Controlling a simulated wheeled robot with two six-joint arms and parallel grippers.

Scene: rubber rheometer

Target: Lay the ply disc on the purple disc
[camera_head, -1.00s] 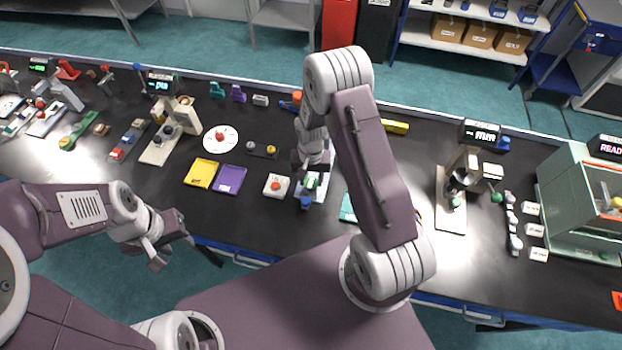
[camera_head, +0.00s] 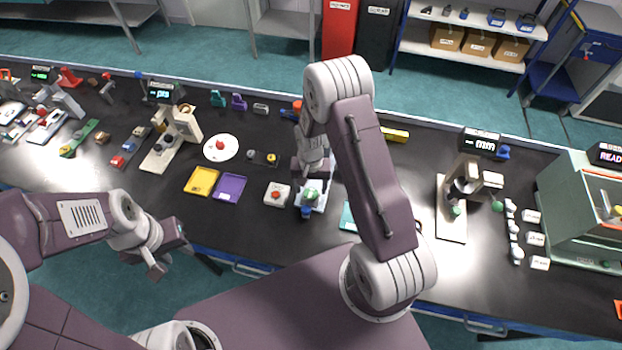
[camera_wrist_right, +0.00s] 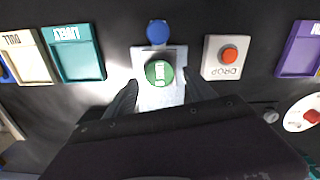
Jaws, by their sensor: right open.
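A green round piece with a white mark (camera_wrist_right: 159,72) sits on a pale grey plate (camera_wrist_right: 143,54) with a blue knob (camera_wrist_right: 158,32) at one end. The green piece also shows in the head view (camera_head: 310,194). My right gripper (camera_wrist_right: 160,92) is open, its fingers spread at either side of the plate by the green piece; its body also shows in the head view (camera_head: 312,170). I cannot make out a disc that is clearly the ply disc or the purple disc. My left gripper (camera_head: 178,262) hangs off the front edge, with nothing seen in it.
A DROP button box (camera_wrist_right: 226,57), a teal tray (camera_wrist_right: 74,52) and a purple tray (camera_wrist_right: 300,50) flank the plate. A yellow tray (camera_head: 201,181) and a white round dish (camera_head: 220,147) lie further left. A gauge stand (camera_head: 453,207) stands to the right.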

